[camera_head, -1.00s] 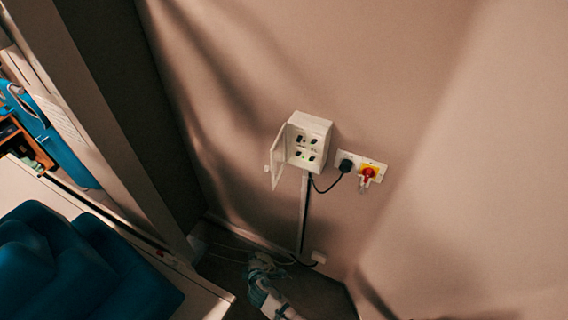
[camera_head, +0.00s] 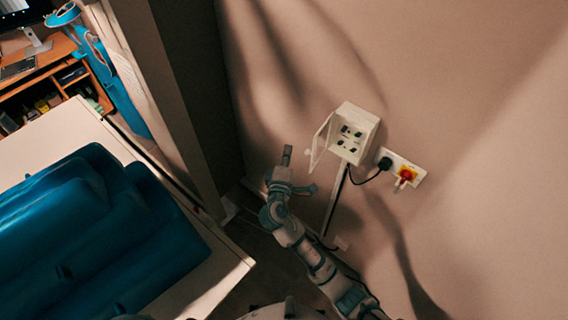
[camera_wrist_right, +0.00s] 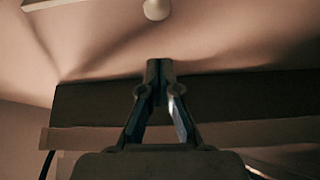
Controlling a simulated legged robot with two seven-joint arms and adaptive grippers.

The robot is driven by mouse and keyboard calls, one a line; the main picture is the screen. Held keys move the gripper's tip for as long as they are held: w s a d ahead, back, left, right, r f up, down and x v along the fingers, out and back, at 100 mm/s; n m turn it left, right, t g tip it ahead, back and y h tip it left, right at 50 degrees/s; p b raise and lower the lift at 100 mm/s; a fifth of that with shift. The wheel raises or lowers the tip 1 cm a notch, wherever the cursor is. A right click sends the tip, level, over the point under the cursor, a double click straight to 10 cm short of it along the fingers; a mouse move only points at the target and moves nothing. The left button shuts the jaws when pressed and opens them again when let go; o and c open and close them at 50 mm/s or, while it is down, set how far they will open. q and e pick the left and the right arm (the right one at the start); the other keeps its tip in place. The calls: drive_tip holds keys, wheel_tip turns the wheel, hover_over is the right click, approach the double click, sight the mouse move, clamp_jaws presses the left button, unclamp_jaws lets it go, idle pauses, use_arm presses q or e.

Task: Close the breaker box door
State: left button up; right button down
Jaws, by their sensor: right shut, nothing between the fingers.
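The white breaker box (camera_head: 359,127) is fixed to the wall in the head view, with dark switches inside. Its door (camera_head: 320,143) stands open, swung out to the left. My right gripper (camera_head: 287,153) is shut and empty, raised just left of the open door. A gap shows between them in the picture, but I cannot tell their depth apart. In the wrist view the two fingers (camera_wrist_right: 161,68) meet at the tips. A pale rounded piece at the top edge of that view is cut off, and I cannot tell what it is. My left gripper is out of view.
A cable and a conduit hang below the box.

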sight(318, 142)
drive_tip(key=d, duration=0.1)
drive_tip(key=d+p, duration=0.1)
drive_tip(key=d, duration=0.2)
drive_tip(key=shift+s+f+p, duration=0.15)
drive_tip(key=shift+s+p, duration=0.1)
drive_tip(key=shift+p, duration=0.15)
drive_tip(key=shift+w+a, duration=0.1)
drive_tip(key=shift+a, duration=0.05)
